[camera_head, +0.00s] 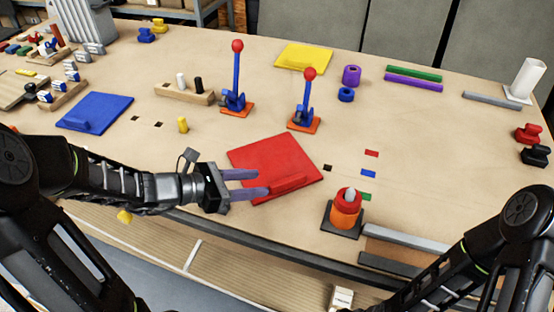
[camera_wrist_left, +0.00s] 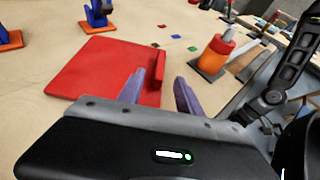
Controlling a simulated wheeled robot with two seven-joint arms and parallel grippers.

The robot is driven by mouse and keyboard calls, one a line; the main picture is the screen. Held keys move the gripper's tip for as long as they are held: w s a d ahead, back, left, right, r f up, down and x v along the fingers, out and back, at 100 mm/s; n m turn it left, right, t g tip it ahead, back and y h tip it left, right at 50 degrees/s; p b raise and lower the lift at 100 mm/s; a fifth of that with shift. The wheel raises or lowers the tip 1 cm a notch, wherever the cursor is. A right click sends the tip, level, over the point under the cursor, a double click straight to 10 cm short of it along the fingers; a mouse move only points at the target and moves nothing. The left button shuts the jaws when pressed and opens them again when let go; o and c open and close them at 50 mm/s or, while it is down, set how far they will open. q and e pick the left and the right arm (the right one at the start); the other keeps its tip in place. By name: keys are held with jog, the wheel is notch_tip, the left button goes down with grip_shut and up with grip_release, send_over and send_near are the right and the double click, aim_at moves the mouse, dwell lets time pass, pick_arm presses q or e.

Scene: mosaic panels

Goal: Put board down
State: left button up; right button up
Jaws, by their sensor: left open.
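A red board (camera_head: 268,158) with a raised bar handle along its front edge lies on the table in front of me. It also shows in the left wrist view (camera_wrist_left: 97,68). My left gripper (camera_head: 262,183) is open, with its purple fingers at the board's handle end. In the left wrist view the fingers (camera_wrist_left: 160,92) stand apart, with the handle's near end close to the left finger. A blue board (camera_head: 95,110) lies at the left and a yellow board (camera_head: 304,57) at the back. My right gripper is outside the views; only part of my right arm shows.
An orange and red cylinder (camera_head: 346,208) on a dark base stands right of the red board. Two blue levers with red knobs (camera_head: 237,75) (camera_head: 308,98) stand behind it. Small coloured squares lie on the table (camera_head: 368,174). The right middle of the table is clear.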

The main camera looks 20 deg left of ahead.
aim_at(283, 181)
pick_arm(q)
jog(key=shift+s, duration=0.15)
jog(key=shift+b+x, duration=0.75)
jog(key=shift+x, duration=0.45)
jog(key=shift+d, duration=0.1)
jog(key=b+x, duration=0.2)
jog(key=x, duration=0.3)
jog(key=shift+f+b, duration=0.15)
jog(key=shift+b, duration=0.25)
jog(key=shift+w, duration=0.2)
